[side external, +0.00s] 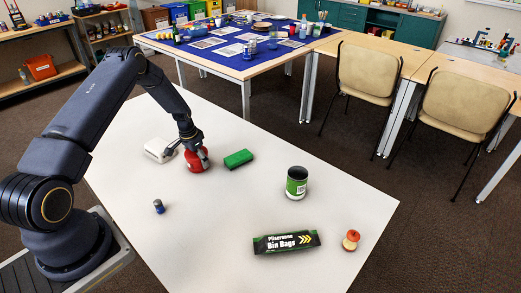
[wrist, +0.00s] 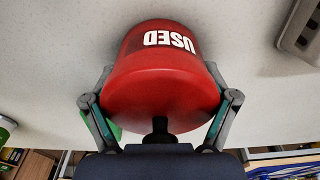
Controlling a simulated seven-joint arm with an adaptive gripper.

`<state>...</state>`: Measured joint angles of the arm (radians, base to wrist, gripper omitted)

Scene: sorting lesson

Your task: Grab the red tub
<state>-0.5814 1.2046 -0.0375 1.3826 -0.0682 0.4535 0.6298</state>
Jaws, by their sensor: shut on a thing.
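The red tub (side external: 196,160) stands on the white table, left of the green block. In the wrist view the red tub (wrist: 165,75) fills the middle, with white "USED" lettering upside down on its side. My gripper (side external: 188,156) is shut on the tub. Its two fingers (wrist: 160,115) press against the tub's left and right sides in the wrist view. I cannot tell whether the tub is lifted off the table.
A white object (side external: 158,150) lies close left of the tub and a green block (side external: 238,159) close right. A green-labelled can (side external: 296,183), black bin bags pack (side external: 286,242), red-and-tan item (side external: 351,240) and small blue item (side external: 158,206) stand apart. The white table (side external: 220,220) is clear at front middle.

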